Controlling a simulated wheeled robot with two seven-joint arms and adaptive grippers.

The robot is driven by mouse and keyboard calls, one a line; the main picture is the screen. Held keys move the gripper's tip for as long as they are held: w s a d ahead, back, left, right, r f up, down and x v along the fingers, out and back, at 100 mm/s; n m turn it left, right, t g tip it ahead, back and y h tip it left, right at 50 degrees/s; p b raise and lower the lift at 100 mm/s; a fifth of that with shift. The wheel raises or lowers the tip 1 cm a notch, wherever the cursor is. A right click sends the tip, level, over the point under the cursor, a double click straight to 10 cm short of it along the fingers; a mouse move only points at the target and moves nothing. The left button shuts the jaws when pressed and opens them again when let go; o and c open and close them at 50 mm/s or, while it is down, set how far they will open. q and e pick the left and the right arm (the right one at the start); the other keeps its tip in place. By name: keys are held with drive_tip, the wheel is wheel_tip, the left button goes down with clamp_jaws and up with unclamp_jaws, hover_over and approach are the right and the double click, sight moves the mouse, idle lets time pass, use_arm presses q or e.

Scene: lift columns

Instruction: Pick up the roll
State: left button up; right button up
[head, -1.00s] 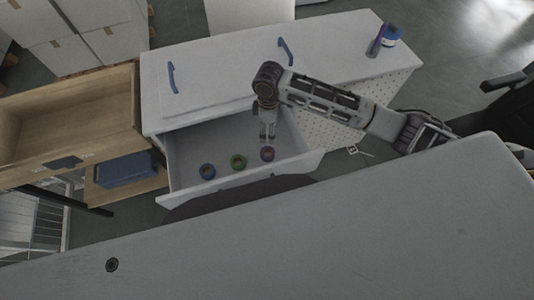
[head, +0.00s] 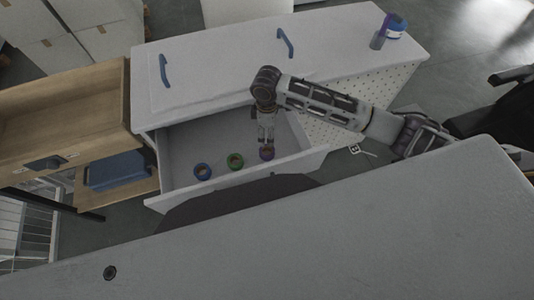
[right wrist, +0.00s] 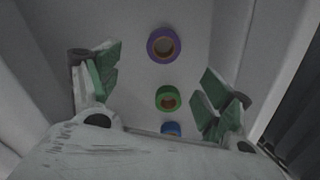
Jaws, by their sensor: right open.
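Three rolls of tape lie in the open white drawer: a blue roll (head: 202,171), a green roll (head: 236,161) and a purple roll (head: 267,154). In the right wrist view the open, empty fingers (right wrist: 153,88) stand wide apart. The purple roll (right wrist: 163,45) lies beyond them, the green roll (right wrist: 168,98) shows between them, and the blue roll (right wrist: 171,129) is partly hidden by the gripper body. The left gripper is not in view.
The white drawer front (head: 235,181) and side walls close in around the gripper. A wooden drawer (head: 65,115) with a blue box (head: 118,171) stands at the left.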

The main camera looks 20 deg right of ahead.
hover_over(267, 151)
drive_tip(key=s, duration=0.1)
drive_tip(key=shift+f, duration=2.45)
wheel_tip(267, 151, down, 3)
drive_tip(key=shift+a+r, duration=0.1)
drive_tip(key=shift+a, duration=0.05)
drive_tip(key=shift+f+b, duration=0.3)
drive_tip(key=shift+f, duration=0.1)
drive_tip(key=shift+s+f, duration=0.1)
drive_tip(key=shift+f, duration=0.3)
drive_tip(key=f, duration=0.3)
drive_tip(key=shift+s+f, duration=0.25)
drive_tip(key=shift+f, duration=0.45)
drive_tip(key=c, duration=1.1)
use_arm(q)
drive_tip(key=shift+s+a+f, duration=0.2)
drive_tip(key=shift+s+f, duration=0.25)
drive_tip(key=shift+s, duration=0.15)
use_arm(e)
drive_tip(key=shift+r, duration=0.1)
